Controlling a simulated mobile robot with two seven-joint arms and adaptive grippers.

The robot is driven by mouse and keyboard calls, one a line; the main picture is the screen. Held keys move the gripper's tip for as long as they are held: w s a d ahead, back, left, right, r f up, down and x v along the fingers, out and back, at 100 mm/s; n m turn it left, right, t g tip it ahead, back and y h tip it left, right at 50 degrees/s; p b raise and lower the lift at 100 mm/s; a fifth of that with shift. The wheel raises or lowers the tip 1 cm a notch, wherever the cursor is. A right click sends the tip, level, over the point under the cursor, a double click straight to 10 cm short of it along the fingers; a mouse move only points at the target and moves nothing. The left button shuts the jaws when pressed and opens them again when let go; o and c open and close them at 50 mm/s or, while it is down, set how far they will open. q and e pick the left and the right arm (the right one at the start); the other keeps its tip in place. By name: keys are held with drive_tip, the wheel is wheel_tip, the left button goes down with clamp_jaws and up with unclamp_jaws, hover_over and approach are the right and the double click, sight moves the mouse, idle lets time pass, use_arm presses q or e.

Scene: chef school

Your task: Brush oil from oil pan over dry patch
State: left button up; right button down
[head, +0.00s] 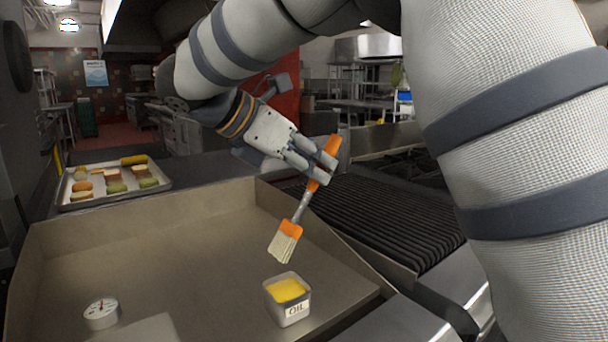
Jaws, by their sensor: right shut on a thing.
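My right gripper (315,165) is shut on the orange handle of a brush (303,205). The brush hangs tilted, its pale bristles pointing down and to the left, above the flat griddle surface (190,240). The oil pan (290,309), a small square metal container labelled OIL with yellow oil in it, stands on the griddle just below the bristles. The bristles look apart from the oil. I cannot make out a distinct dry patch on the griddle. My left gripper is not in view.
A round dial gauge (101,313) sits at the griddle's front left, beside a flat grey piece (140,329). A tray (70,203) of food pieces lies behind the griddle's raised rim. A ribbed grill (385,222) adjoins on the right. The griddle's middle is clear.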

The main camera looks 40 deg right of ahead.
sight(308, 202)
drive_tip(key=shift+s+d+f, duration=0.1)
drive_tip(key=shift+f, duration=2.85)
drive_tip(key=shift+f, duration=0.65)
drive_tip(key=shift+r, duration=3.6)
